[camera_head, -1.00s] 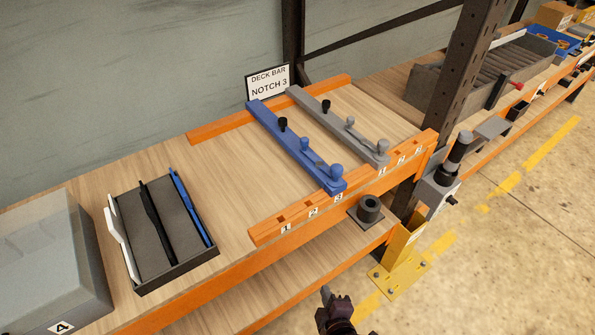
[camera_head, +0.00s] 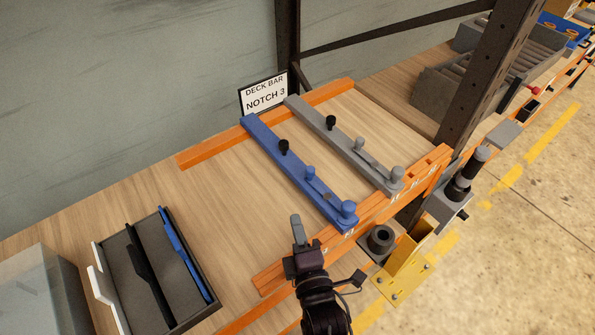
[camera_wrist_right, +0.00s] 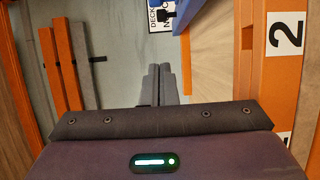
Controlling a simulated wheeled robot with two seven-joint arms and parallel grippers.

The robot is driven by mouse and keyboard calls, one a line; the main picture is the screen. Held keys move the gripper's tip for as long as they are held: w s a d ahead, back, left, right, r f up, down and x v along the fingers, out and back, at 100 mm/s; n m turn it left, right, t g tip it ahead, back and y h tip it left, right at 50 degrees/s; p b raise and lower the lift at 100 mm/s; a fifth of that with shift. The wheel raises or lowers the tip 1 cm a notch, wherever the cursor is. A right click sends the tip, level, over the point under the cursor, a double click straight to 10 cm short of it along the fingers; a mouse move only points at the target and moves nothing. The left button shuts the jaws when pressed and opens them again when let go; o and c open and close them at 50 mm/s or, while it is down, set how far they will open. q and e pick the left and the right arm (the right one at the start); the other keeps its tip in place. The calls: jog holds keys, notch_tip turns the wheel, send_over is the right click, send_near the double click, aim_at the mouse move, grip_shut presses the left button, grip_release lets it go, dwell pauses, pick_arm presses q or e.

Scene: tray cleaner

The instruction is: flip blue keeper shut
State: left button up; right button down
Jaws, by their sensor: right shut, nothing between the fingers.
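The blue bar (camera_head: 266,137) lies across the shelf deck between the rear and front orange rails. Near its front end is the blue keeper (camera_head: 318,184), a small lever with a rounded knob, lying along the bar toward a blue round post (camera_head: 348,208). I cannot tell whether the keeper touches the post. My right gripper (camera_head: 297,228) is shut and empty, over the deck to the left of the bar's front end and apart from it. Its fingers show in the right wrist view (camera_wrist_right: 160,84), with part of the blue bar (camera_wrist_right: 268,30) at upper right. My left gripper is out of view.
A grey bar (camera_head: 343,137) with a similar lever lies to the right of the blue one. The front orange rail (camera_head: 272,279) has numbered notches. A "DECK BAR NOTCH 3" sign (camera_head: 264,95) stands behind. A dark tray (camera_head: 203,310) is at lower left; bare deck lies between.

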jog(key=w+p, duration=0.1)
jog(key=w, duration=0.2)
jog(key=w+p, duration=0.1)
jog(key=w, duration=0.3)
jog(key=w+d+p, duration=0.1)
jog(key=w, duration=0.2)
jog(key=shift+w+r+p, duration=0.15)
jog(key=shift+w+p, duration=0.2)
jog(key=shift+p, duration=0.05)
jog(key=shift+w+d, duration=0.1)
jog(key=shift+d, duration=0.1)
jog(key=shift+w+d+p, duration=0.3)
jog(key=shift+w+d, duration=0.1)
jog(key=shift+w, duration=0.05)
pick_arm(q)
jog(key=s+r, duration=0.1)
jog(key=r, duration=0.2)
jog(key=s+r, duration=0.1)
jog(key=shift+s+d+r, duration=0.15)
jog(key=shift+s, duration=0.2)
